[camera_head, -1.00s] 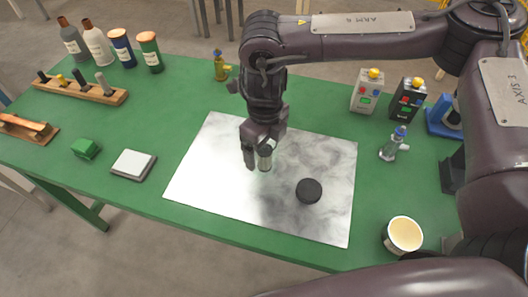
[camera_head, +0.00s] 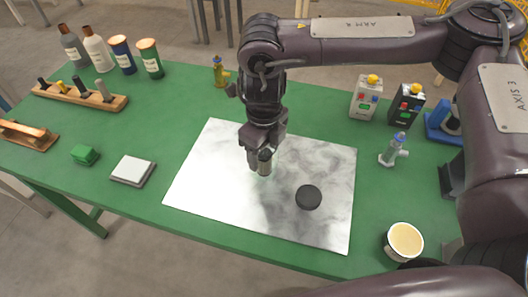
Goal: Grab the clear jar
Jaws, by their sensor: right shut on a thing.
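The clear jar (camera_head: 265,168) is a small see-through cylinder over the middle of the grey metal sheet (camera_head: 212,180). My right gripper (camera_head: 260,160) points down and is shut on the jar. The fingers hide the jar's upper part. I cannot tell whether the jar's base touches the sheet. A round black disc (camera_head: 309,197) lies on the sheet to the right of the jar. My left gripper is not in view.
A cream cup (camera_head: 404,241) stands at the front right. A white-topped pad (camera_head: 132,170) and a green block (camera_head: 84,154) lie left of the sheet. Bottles (camera_head: 97,49) and a wooden rack (camera_head: 80,97) stand at the back left. Two button boxes (camera_head: 365,98) stand at the right.

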